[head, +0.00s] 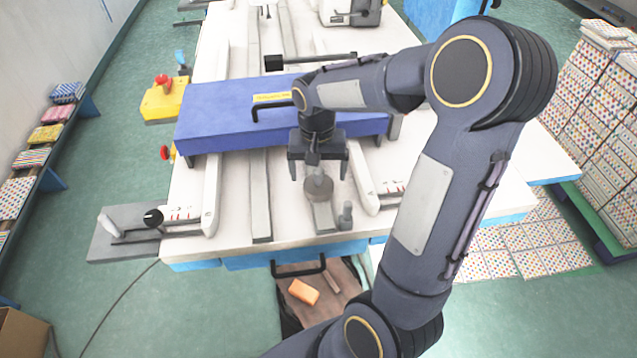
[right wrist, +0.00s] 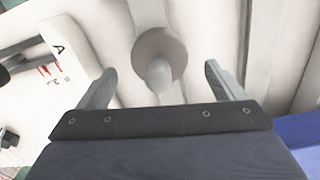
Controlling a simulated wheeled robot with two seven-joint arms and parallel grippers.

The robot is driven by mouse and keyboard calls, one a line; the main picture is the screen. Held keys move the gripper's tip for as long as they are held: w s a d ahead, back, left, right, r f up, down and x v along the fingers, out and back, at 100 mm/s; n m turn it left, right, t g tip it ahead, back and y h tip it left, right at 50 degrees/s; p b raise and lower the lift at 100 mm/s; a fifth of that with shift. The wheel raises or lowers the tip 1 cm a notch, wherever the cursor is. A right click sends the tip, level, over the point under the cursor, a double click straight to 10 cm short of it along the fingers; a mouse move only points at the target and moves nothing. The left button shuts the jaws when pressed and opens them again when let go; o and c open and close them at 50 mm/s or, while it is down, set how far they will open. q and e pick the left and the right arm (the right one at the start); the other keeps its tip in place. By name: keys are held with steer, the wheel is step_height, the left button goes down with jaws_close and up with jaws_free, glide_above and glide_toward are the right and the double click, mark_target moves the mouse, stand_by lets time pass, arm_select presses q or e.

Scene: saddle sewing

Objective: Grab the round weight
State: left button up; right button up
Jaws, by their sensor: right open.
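The round weight (head: 318,187) is a grey-brown disc with a knob on top. It stands on the white table near its front edge, on or beside a grey strip. My right gripper (head: 318,172) is right above it in the head view, pointing down. In the right wrist view the weight (right wrist: 160,52) shows ahead of the gap between the two open fingers (right wrist: 160,85), with its knob toward the camera. The fingers look apart from it, one to each side. My left gripper is not in view.
A blue beam (head: 225,110) with a black handle spans the table behind the gripper. White rails (head: 212,185) and a small grey peg (head: 346,213) flank the weight. An open drawer (head: 335,275) with an orange block (head: 303,291) is below the front edge.

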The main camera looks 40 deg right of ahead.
steer(key=shift+f, duration=1.3)
steer(key=shift+d+r, duration=0.1)
steer(key=c, duration=1.6)
